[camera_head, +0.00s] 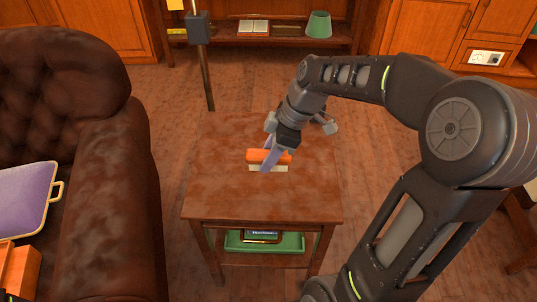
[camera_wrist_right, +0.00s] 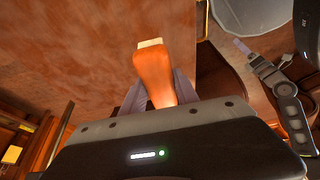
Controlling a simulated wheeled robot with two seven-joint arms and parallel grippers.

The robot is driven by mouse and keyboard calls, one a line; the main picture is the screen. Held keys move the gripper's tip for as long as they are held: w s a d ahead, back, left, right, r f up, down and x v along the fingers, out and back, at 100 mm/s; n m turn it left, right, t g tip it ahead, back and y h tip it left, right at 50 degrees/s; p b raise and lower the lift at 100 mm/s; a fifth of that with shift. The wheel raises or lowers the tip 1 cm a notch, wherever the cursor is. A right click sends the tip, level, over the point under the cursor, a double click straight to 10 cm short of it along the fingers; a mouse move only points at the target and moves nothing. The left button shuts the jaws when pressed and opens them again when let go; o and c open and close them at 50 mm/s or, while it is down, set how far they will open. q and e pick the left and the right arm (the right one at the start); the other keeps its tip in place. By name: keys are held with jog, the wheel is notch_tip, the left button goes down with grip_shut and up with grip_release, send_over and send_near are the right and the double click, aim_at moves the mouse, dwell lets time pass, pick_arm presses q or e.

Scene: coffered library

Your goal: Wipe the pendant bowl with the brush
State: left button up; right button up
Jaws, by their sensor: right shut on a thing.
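The brush (camera_head: 257,155) has an orange body and a pale bristle strip along its lower side. It is at the tabletop, near the middle. My right gripper (camera_head: 270,157) is shut on it from above. In the right wrist view the brush (camera_wrist_right: 153,68) sticks out between the fingers of my right gripper (camera_wrist_right: 155,92), its pale end away from me. I cannot tell if it touches the wood. My left gripper (camera_wrist_right: 243,47) shows small in the right wrist view, its jaws unclear. I cannot make out the pendant bowl for certain in either view.
The small wooden table (camera_head: 225,195) has a clear top around the brush. A green tray (camera_head: 290,243) sits on its lower shelf. A brown leather sofa (camera_head: 105,190) stands close on the left. A dark post (camera_head: 207,80) rises behind the table. A green lampshade (camera_head: 319,24) is farther back.

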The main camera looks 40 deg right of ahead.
jog(key=c, duration=0.5)
jog(key=w+a+r+m+t+h, duration=0.1)
jog(key=w+a+r+m+h, duration=0.2)
jog(key=w+a+m, duration=0.7)
jog(key=shift+w+a+r+m+t+h, duration=0.2)
jog(key=shift+w+a+m+t+h, duration=0.15)
jog(key=shift+w+a, duration=0.85)
